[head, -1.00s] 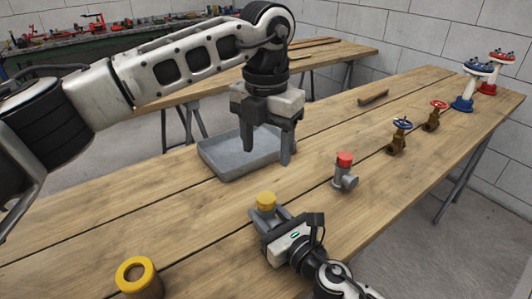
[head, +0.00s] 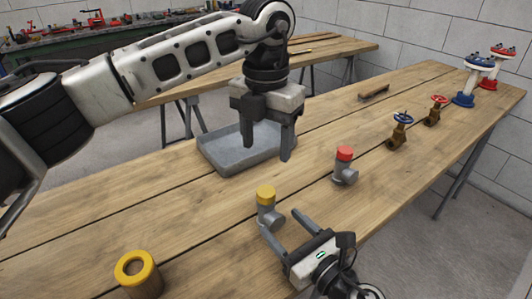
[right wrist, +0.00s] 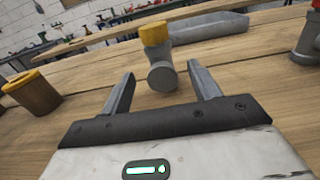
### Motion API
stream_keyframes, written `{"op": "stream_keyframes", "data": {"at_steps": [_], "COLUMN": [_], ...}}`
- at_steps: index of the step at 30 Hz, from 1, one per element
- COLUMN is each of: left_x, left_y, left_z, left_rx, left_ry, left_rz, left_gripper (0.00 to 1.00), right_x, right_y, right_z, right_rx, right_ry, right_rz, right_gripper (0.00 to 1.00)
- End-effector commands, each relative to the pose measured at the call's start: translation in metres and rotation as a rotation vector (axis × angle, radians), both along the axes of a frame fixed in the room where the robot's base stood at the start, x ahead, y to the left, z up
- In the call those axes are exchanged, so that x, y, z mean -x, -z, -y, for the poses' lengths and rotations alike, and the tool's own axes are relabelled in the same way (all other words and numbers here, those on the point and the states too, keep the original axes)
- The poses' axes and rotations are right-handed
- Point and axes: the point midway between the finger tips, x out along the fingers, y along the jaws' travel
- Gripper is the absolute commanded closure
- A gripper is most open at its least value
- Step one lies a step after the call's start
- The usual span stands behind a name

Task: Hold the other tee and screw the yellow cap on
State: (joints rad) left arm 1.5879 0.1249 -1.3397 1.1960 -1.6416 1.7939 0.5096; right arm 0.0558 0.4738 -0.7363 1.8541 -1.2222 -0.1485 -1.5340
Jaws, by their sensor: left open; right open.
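A grey tee (head: 268,217) stands upright on the table with the yellow cap (head: 265,194) on its top; in the right wrist view the tee (right wrist: 161,76) and the yellow cap (right wrist: 154,33) are straight ahead. How far the cap is screwed on cannot be told. My right gripper (head: 282,226) is open and empty, its fingers pointing at the tee and a little short of it. A second grey tee (head: 346,175) with a red cap (head: 345,153) stands to the right. My left gripper (head: 265,150) is open and empty, pointing down in front of the grey tray.
The grey tray (head: 222,166) lies behind the tees. A brown cylinder with a yellow ring top (head: 139,272) stands at front left. Brass valves (head: 398,136) and flanged blue and red fittings (head: 466,92) stand at the far right. The table between is clear.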

Motion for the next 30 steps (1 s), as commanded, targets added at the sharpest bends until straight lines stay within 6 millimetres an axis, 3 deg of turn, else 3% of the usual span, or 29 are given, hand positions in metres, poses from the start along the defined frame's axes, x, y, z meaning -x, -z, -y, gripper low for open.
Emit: {"op": "stream_keyframes", "data": {"at_steps": [6, 12, 30], "left_x": [0.0, 0.0, 0.0], "left_y": [0.019, 0.03, 0.032], "left_z": [0.0, 0.0, 0.0], "left_rx": [0.0, 0.0, 0.0], "left_ry": [0.0, 0.0, 0.0], "left_rz": [0.0, 0.0, 0.0], "left_gripper": [0.4, 0.4, 0.4], "right_x": [0.043, 0.067, 0.074], "right_y": [0.006, 0.004, 0.0], "right_z": [0.032, 0.049, 0.054], "right_rx": [0.002, 0.001, 0.0], "right_ry": [0.001, 0.001, 0.0], "right_rz": [-0.002, -0.002, 0.0], "right_gripper": [0.39, 0.39, 0.39]}}
